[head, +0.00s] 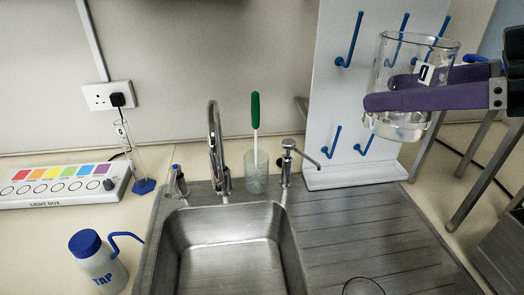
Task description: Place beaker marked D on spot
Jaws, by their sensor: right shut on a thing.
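A clear glass beaker (404,66) is at the upper right of the head view. It has a small white label with a dark letter, which looks like a D but is hard to read. Its base looks thick or holds a little clear liquid. My right gripper (387,93) reaches in from the right with purple fingers shut around the beaker's sides. The beaker is roughly upright, raised in front of the pegboard. A dark ring (363,286) shows at the bottom edge on the draining board; I cannot tell whether it is a marked spot or a glass rim. My left gripper is out of view.
A white pegboard (325,100) with blue pegs stands behind the beaker. The sink (228,230) has tall taps and a cup (256,178) with a green-handled brush behind it. The ribbed draining board (385,235) is mostly clear. A TAP bottle (100,268) and light box (62,186) are left.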

